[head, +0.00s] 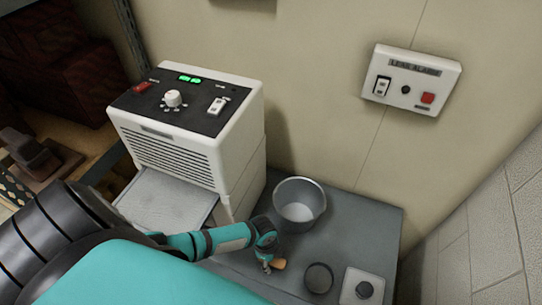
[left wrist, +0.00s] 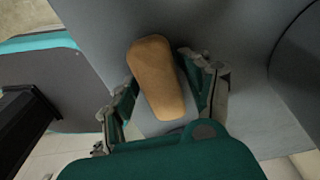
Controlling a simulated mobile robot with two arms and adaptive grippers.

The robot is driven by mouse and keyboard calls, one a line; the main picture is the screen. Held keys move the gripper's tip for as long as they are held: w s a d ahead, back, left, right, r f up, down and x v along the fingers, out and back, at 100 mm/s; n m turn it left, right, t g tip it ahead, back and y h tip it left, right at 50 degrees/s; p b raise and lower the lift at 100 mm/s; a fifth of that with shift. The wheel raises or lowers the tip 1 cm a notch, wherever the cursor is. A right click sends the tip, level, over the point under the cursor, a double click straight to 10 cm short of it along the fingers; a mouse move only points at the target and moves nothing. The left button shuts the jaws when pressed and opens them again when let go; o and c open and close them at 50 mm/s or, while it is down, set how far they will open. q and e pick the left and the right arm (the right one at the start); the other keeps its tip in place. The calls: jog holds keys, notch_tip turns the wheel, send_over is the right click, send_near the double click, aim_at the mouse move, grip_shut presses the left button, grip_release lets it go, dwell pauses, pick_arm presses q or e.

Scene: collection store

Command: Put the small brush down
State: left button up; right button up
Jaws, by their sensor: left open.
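In the left wrist view the tan brush (left wrist: 157,76) lies between the two spread fingers of the left gripper (left wrist: 163,92). The fingers are open, with a gap visible on the right side of the brush. The brush is over or on the grey table top (head: 352,222); I cannot tell whether it touches it. My right gripper is not in view.
A grey bucket (head: 300,204) stands just behind the gripper. A small dark round container (head: 318,278) and a white plate with a dark knob (head: 362,290) are to the right. A white machine (head: 190,140) stands left. The table is bare right of the bucket.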

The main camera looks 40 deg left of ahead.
pick_arm(q)
notch_tip(320, 180, up, 18)
jog(key=a+p, duration=0.2)
jog(key=shift+s+a+f+p, duration=0.15)
jog(key=shift+a+p, duration=0.15)
jog(key=shift+p, duration=0.1)
